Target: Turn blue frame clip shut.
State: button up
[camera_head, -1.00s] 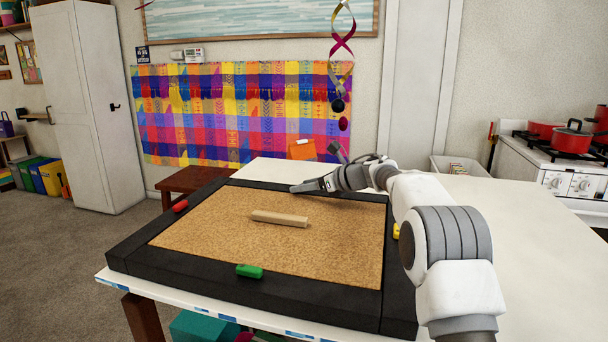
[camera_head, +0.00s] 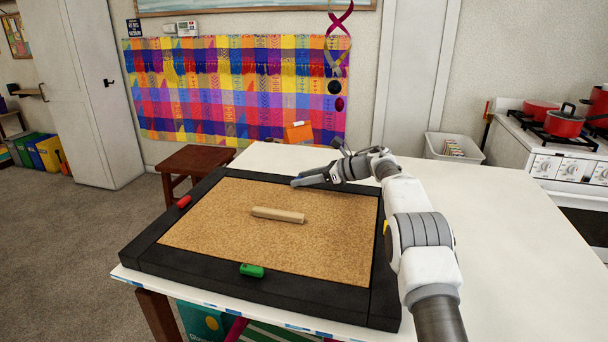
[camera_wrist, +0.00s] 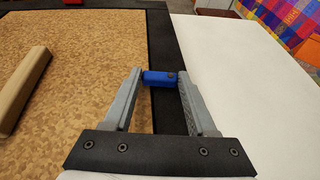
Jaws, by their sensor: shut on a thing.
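The blue frame clip (camera_wrist: 158,78) is a small block with a dark round pivot near its right end in the wrist view. It lies crosswise on the black frame (camera_wrist: 172,40), its left end reaching the inner edge by the cork. My gripper (camera_wrist: 160,80) is shut on it, one finger at each end. In the head view my gripper (camera_head: 296,183) is at the far side of the frame (camera_head: 160,262); I cannot make out the blue clip there. A red clip (camera_head: 184,201) is on the left side, a green clip (camera_head: 251,270) on the near side.
A wooden bar (camera_head: 277,215) lies on the cork board (camera_head: 230,240). A yellow clip on the right side is mostly behind my arm. The white table (camera_head: 490,230) is clear to the right. A white basket (camera_head: 454,147) stands beyond it, near the stove (camera_head: 560,160).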

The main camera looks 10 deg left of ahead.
dwell(0.3)
jog(key=o, duration=1.4)
jog(key=shift+c, duration=0.2)
jog(key=v, duration=1.7)
jog(key=shift+d+r, duration=0.1)
jog(key=shift+r, duration=0.1)
